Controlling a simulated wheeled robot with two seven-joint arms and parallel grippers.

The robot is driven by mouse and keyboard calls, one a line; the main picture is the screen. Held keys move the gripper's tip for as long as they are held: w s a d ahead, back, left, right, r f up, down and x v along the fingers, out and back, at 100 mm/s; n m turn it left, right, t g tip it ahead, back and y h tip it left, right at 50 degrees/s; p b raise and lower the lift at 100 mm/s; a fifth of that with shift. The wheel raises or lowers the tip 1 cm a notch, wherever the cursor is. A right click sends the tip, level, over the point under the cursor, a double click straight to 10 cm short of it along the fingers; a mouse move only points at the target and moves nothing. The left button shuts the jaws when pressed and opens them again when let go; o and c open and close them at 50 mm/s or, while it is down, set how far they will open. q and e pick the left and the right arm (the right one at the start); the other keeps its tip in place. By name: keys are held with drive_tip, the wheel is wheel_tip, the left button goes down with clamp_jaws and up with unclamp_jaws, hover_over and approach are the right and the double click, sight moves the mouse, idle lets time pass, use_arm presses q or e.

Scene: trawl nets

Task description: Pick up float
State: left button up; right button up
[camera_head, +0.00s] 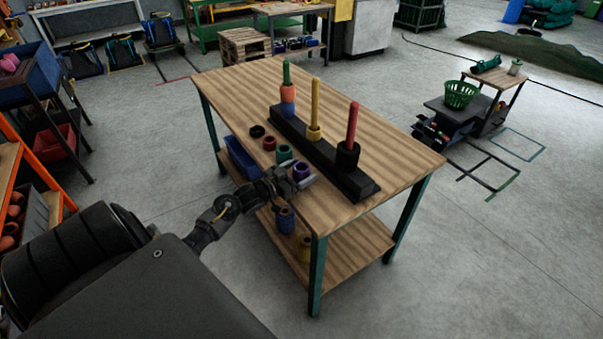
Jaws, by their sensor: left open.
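A black stand (318,153) with three upright pegs is on the wooden table (393,130). Its green peg (286,73) carries an orange float (287,92) and a blue one below. The yellow peg (315,100) carries a yellow float (314,132). The red peg (352,122) carries a black float (347,156). Along the near edge lie a loose black float (257,131), a red float (269,143), a teal float (284,153) and a purple float (301,171). My left gripper (302,183) is open, right by the purple float; contact is unclear. My right gripper is not in view.
A blue bin (241,158) is at the table's near left side. A blue item (285,220) and a yellow item (303,247) show on the lower shelf. A cart with a green basket (461,94) stands at the right.

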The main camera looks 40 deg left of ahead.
use_arm(q)
drive_tip(key=shift+w, duration=0.3)
drive_tip(key=shift+c, duration=0.4)
drive_tip(key=c, duration=1)
drive_tip(key=shift+r, duration=0.5)
drive_tip(key=r, duration=0.2)
drive_tip(key=shift+s+a+r, duration=0.15)
drive_tip(key=shift+s+r, duration=0.2)
drive_tip(key=shift+r, duration=0.05)
drive_tip(key=s+a+r, duration=0.2)
drive_tip(key=s+r, duration=0.1)
drive_tip(key=s, duration=0.1)
drive_tip(key=s+a+r+b, duration=0.1)
drive_tip(key=s+a+r, duration=0.1)
drive_tip(key=s+r, duration=0.1)
drive_tip(key=s+a+r, duration=0.2)
drive_tip(key=s+r, duration=0.1)
drive_tip(key=s, duration=0.1)
drive_tip(key=shift+s+r, duration=0.15)
drive_tip(key=shift+s, duration=0.25)
